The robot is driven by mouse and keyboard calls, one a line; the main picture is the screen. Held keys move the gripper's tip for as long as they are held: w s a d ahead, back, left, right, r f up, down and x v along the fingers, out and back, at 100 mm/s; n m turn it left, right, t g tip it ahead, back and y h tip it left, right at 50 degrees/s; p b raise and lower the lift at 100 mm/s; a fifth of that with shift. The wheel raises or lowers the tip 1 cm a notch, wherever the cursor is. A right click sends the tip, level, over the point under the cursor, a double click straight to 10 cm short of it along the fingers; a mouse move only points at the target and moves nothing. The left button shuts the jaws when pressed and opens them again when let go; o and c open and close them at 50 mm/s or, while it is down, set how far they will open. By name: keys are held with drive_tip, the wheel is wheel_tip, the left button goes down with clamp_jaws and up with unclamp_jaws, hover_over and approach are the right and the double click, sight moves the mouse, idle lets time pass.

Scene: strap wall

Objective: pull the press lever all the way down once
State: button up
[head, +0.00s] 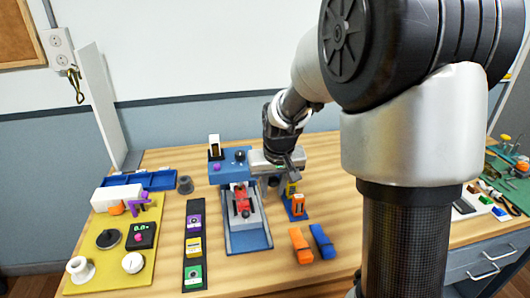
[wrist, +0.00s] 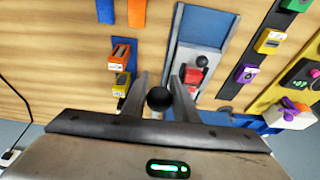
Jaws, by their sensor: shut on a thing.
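The press (head: 262,159) stands near the back of the bench, with a grey head and a blue bed (head: 250,238). Its lever ends in a black ball knob (wrist: 158,99). In the wrist view my gripper (wrist: 158,92) has one finger on each side of the knob and is shut on the lever. In the head view my gripper (head: 290,168) is at the right of the press head, and the knob is hard to make out there. A red part (head: 242,198) sits on the press bed, also seen in the wrist view (wrist: 201,61).
Orange and blue blocks (head: 300,245) (head: 322,241) lie right of the press. A strip with purple, yellow and green units (head: 193,247) is at the left. A yellow board (head: 145,262) with knobs is farther left. A blue tray (head: 150,180) is behind it.

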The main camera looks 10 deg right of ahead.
drive_tip(key=shift+w+r+p, duration=0.25)
drive_tip(key=shift+r+p, duration=0.2)
drive_tip(key=shift+r, duration=0.2)
drive_tip(key=shift+w+r+p, duration=0.2)
drive_tip(key=shift+r+p, duration=0.2)
drive_tip(key=shift+r, duration=0.3)
drive_tip(key=shift+w+r+p, duration=0.25)
drive_tip(key=shift+r+p, duration=0.2)
drive_tip(key=shift+r, duration=0.2)
drive_tip(key=o, duration=0.7)
drive_tip(key=shift+p+v, duration=2.05)
drive_tip(key=shift+v, duration=1.4)
